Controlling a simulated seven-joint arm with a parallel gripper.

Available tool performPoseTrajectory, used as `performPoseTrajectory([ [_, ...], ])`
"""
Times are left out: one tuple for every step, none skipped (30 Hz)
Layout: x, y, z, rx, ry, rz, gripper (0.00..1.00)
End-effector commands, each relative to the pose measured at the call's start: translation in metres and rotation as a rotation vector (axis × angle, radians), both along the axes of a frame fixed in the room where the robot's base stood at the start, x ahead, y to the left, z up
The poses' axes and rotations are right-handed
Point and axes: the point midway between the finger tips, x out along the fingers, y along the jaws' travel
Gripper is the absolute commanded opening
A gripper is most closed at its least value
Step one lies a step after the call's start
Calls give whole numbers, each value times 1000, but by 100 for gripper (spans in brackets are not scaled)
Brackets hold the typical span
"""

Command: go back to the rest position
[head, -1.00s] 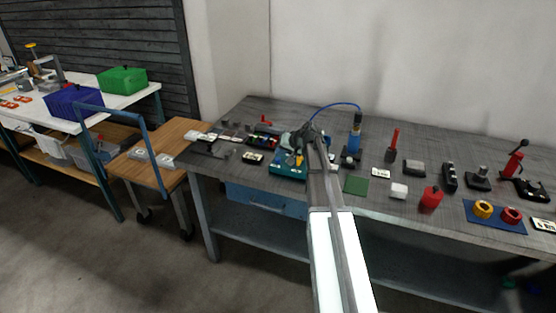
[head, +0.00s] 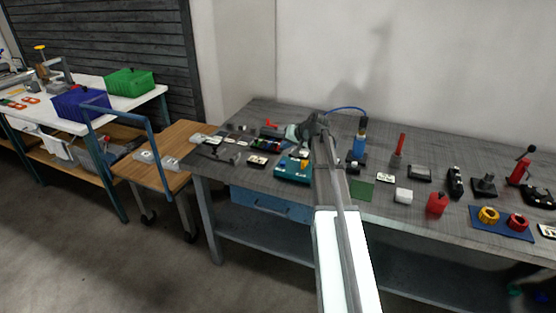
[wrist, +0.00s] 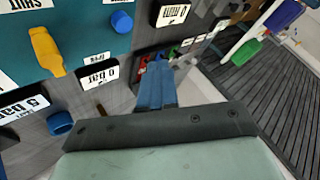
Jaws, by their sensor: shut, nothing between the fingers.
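My gripper (head: 290,132) is at the end of my arm above the grey workbench (head: 420,215), over and just behind the teal panel box (head: 290,171). In the wrist view its blue fingers (wrist: 155,85) are together with nothing between them. The fingers appear clear of the panel.
A blue cylinder with a hose (head: 358,145), a red post (head: 398,150) and a red can (head: 437,204) stand to the right. Small parts lie to the left. A wooden cart (head: 180,150) is beside the bench; a wall stands behind.

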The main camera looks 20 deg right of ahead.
Motion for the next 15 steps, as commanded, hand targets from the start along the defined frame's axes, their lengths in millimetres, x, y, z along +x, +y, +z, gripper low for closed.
performPoseTrajectory([
  [0, 0, 0, 0, 0, 0, 0],
  [0, 0, 0, 0, 0, 0, 0],
  [0, 0, 0, 0, 0, 0, 0],
  [0, 0, 0, 0, 0, 0, 0],
  [0, 1, 0, 0, 1, 1, 0],
  [0, 3, 0, 1, 1, 3, 0],
  [1, 6, 1, 1, 2, 6, 0],
  [2, 11, 1, 3, 4, 12, 0],
  [3, 20, 2, 6, 8, 20, 0],
  [4, 27, 3, 8, 11, 27, 0],
  [5, 36, 3, 10, 15, 36, 0],
  [7, 50, 4, 13, 22, 49, 0],
  [7, 60, 4, 16, 28, 60, 0],
  [8, 71, 3, 19, 34, 70, 0],
  [8, 86, 1, 21, 47, 85, 0],
])
